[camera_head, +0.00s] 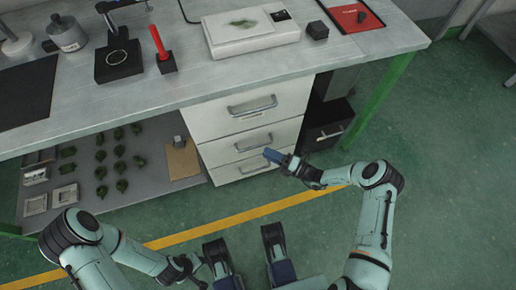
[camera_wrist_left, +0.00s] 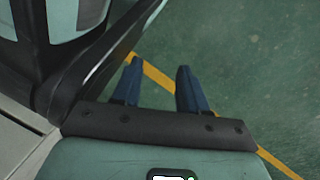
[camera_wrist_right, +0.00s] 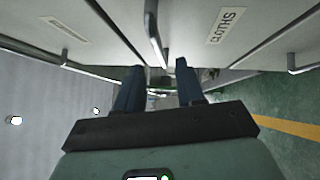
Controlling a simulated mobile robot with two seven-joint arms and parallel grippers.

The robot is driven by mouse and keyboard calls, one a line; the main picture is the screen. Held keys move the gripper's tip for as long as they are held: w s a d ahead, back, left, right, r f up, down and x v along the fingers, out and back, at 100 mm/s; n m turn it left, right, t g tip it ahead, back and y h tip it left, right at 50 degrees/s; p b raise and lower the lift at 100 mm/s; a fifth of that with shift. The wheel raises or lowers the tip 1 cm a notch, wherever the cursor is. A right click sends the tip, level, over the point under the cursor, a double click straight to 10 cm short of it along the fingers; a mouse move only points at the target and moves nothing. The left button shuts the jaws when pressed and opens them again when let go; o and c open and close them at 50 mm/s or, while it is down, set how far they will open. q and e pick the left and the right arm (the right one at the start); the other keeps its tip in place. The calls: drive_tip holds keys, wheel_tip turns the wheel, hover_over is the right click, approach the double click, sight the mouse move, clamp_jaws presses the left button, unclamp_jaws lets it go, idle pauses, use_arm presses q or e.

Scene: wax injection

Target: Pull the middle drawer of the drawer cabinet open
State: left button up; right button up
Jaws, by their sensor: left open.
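The white drawer cabinet (camera_head: 208,122) stands under the workbench with its three drawers closed. The middle drawer (camera_head: 220,150) has a grey bar handle (camera_head: 253,143). My right gripper (camera_head: 271,155) is in front of the cabinet near that handle. In the right wrist view, a bar handle (camera_wrist_right: 153,38) reaches toward the gap between the open fingers (camera_wrist_right: 159,68); I cannot tell whether they touch it. My left gripper (camera_wrist_left: 159,66) is open and empty above the green floor.
The workbench top (camera_head: 165,92) overhangs the cabinet and carries tools and a white block. A lower shelf (camera_head: 135,190) with small green pieces lies left of the cabinet. A black cabinet (camera_head: 322,132) and green table leg (camera_head: 385,100) stand right. The floor in front is clear.

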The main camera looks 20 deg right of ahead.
use_arm(q)
drive_tip(key=shift+s+a+f+g+b, duration=0.1)
drive_tip(key=shift+s+f+g+b, duration=0.15)
drive_tip(key=shift+s, duration=0.25)
drive_tip(key=shift+s+f+g+b, duration=0.1)
drive_tip(key=shift+s+f, duration=0.25)
drive_tip(key=shift+s, duration=0.1)
use_arm(e)
drive_tip(key=shift+x, duration=2.65)
clamp_jaws()
